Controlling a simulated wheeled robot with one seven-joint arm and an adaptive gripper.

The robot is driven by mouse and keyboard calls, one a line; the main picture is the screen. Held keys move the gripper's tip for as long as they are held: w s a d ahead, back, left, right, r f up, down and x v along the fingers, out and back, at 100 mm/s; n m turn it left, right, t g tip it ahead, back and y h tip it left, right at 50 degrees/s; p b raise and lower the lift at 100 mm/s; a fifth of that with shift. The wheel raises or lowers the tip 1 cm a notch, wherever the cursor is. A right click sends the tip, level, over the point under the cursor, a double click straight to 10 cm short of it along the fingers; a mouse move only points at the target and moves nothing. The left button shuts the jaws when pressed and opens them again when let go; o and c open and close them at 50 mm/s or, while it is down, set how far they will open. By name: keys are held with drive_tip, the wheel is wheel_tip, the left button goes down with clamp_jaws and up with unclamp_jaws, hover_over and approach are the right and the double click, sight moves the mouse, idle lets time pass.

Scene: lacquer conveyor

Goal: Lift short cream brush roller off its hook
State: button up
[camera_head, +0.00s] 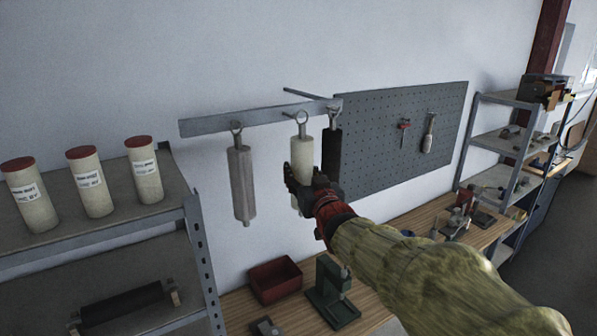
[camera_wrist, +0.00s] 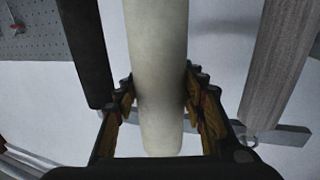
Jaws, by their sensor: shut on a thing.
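The short cream brush roller (camera_head: 302,158) hangs by a ring from the middle of the metal rail (camera_head: 262,116) in the head view. My gripper (camera_head: 311,188) is at its lower part and covers some of it. In the wrist view the cream roller (camera_wrist: 157,65) stands between the two fingers of my gripper (camera_wrist: 160,105), which are shut on it. Its ring at the top still looks to be at its hook, though the wrist view does not show the hook clearly.
A grey roller (camera_head: 241,183) hangs to the left and a black roller (camera_head: 332,153) close to the right. A pegboard (camera_head: 400,135) is behind at the right. Below are a wooden bench (camera_head: 377,290), a red bin (camera_head: 275,280) and a green press (camera_head: 331,290). A shelf (camera_head: 120,215) stands left.

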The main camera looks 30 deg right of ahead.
drive_tip(key=shift+d+v, duration=0.25)
drive_tip(key=shift+v, duration=0.85)
drive_tip(key=shift+s, duration=0.1)
